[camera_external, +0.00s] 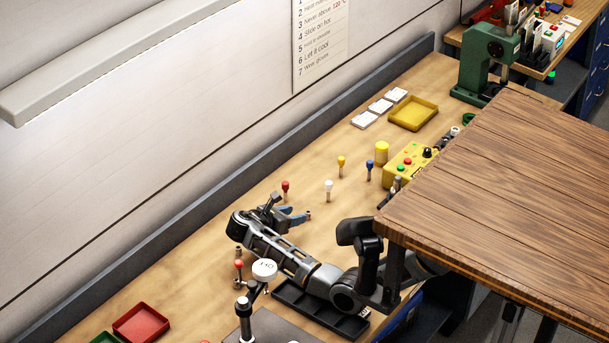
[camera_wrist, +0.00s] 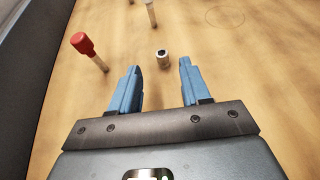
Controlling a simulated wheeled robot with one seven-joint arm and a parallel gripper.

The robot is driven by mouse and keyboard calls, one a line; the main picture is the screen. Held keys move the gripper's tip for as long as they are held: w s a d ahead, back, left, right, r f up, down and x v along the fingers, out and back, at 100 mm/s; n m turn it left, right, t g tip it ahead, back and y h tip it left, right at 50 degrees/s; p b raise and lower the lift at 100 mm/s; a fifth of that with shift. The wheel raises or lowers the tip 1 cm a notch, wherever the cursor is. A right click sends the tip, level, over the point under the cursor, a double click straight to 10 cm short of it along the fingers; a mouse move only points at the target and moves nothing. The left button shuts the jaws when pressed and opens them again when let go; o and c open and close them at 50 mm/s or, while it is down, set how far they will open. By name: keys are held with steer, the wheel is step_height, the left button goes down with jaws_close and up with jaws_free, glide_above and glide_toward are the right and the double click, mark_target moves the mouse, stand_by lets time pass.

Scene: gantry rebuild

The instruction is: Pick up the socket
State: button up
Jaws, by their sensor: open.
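The socket (camera_wrist: 162,57) is a small metal cylinder with a dark hole in its top, standing on the wooden bench. In the wrist view it lies just beyond my gripper (camera_wrist: 160,70), roughly in line with the gap between the two blue fingers. The fingers are apart, with nothing between them. In the external view my gripper (camera_external: 297,213) is low over the bench, and a small brownish piece that looks like the socket (camera_external: 308,215) shows at its fingertips. I cannot tell the exact height of the fingers.
A red-headed peg (camera_wrist: 81,43) stands left of the fingers, and a white-headed peg (camera_external: 328,185) stands beyond. Yellow (camera_external: 341,161) and blue (camera_external: 370,165) pegs and a yellow control box (camera_external: 408,161) are further back. A black tray (camera_external: 290,297) lies under my arm. Bench right of the socket is clear.

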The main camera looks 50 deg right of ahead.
mark_target(307, 213)
steer(key=p+x, duration=0.1)
steer(key=x, duration=0.5)
steer(key=shift+s+d+f, duration=0.2)
steer(key=shift+d+f, duration=0.1)
steer(key=shift+f, duration=0.05)
jaws_close()
